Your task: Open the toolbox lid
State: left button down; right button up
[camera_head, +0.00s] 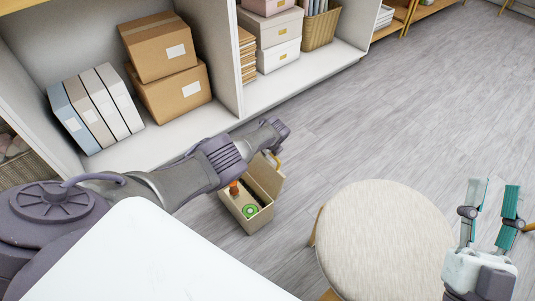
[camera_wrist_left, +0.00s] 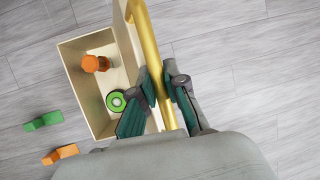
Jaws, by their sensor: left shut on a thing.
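The toolbox (camera_head: 238,225) is a beige open-topped box on the floor, left of the round stool. Its lid (camera_head: 264,176) stands raised along one side, so the inside shows. An orange piece (camera_wrist_left: 94,63) and a green ring (camera_wrist_left: 116,101) lie inside. My left gripper (camera_wrist_left: 163,86) is shut on the lid's yellow handle (camera_wrist_left: 149,40) in the left wrist view. In the head view my left arm hides most of that gripper, and a bit of the handle (camera_head: 279,162) shows. My right gripper (camera_head: 493,184) is open and empty, far right of the toolbox.
A round beige stool (camera_head: 385,238) stands right of the toolbox. A white shelf (camera_head: 300,79) with cardboard boxes (camera_head: 172,97) is behind. A green piece (camera_wrist_left: 43,121) and an orange piece (camera_wrist_left: 60,154) lie on the floor beside the toolbox. Floor at upper right is clear.

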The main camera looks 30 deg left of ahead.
pick_arm(q)
jog(key=c, duration=1.2)
grip_release()
jog(key=shift+r, duration=0.15)
jog(key=shift+s+d+r, duration=0.1)
jog(key=shift+r, duration=0.3)
jog(key=v, duration=1.1)
jog(key=shift+s+f, duration=0.1)
